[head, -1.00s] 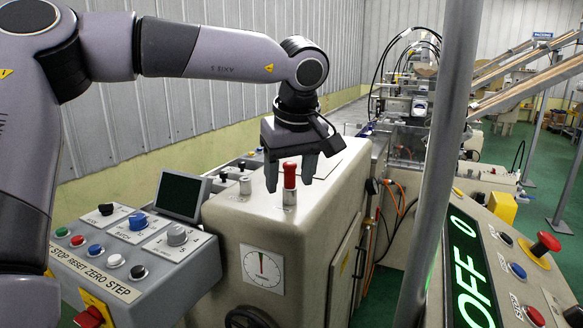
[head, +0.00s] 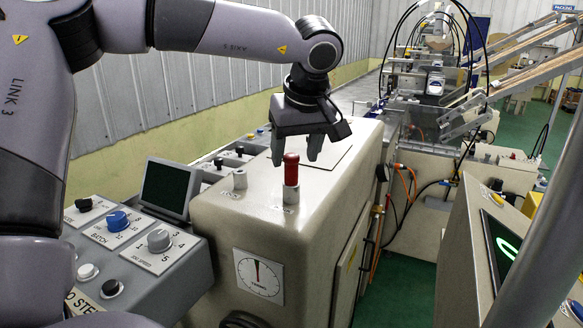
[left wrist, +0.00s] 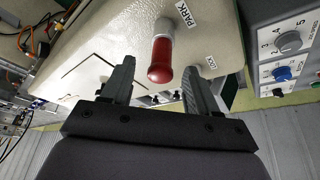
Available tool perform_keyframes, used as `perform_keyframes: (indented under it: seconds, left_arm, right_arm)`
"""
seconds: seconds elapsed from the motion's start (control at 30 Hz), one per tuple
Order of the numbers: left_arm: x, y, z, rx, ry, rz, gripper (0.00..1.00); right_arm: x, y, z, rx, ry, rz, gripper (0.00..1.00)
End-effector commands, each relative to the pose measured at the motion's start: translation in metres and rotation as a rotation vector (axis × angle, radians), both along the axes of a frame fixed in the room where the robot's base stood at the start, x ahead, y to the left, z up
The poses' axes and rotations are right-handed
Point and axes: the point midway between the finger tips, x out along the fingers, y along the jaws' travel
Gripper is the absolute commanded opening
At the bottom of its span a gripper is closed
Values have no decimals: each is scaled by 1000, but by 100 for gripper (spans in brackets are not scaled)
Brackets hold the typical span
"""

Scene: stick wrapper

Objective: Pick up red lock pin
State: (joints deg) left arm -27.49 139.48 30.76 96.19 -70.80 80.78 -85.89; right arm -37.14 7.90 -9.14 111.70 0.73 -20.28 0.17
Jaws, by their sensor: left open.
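The red lock pin (head: 291,170) stands upright in a silver collar (head: 291,195) on top of the beige machine housing (head: 225,208). In the left wrist view the pin (left wrist: 160,63) has a rounded red end, and its collar is beside a PARK label (left wrist: 187,14). My left gripper (head: 296,159) is above the housing, with its fingers pointing down around the pin's upper part. The left wrist view shows the open gripper (left wrist: 159,68) with the pin between its fingers and gaps on both sides. My right gripper is not in view.
A second, empty-looking silver collar (head: 240,180) stands left of the pin. A grey control panel (head: 130,235) with knobs and a dark screen (head: 166,187) is at the left. A grey post (head: 540,240) crosses the right side. Hoses (head: 400,180) hang beside the housing.

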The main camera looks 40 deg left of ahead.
Motion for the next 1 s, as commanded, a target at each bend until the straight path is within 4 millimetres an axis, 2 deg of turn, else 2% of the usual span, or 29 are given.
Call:
perform_keyframes:
  seconds: [0.23, 0.53, 0.57, 0.7, 0.73, 1.0]
  left_arm:
    - [5, 15, -33, -1, 3, 1, 59]
    - [7, 18, -39, 0, 0, 1, 59]
    - [7, 18, -39, 0, 0, 1, 56]
    - [7, 18, -39, 0, 0, 1, 10]
    - [7, 18, -39, 0, 0, 1, 4]
    - [7, 17, -38, 0, 0, 1, 4]
  right_arm:
    - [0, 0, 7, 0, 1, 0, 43]
    - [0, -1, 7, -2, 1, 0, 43]
    - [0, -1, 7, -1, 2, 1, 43]
    - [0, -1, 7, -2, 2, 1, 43]
    - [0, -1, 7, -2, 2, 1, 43]
    - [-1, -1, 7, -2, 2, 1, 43]
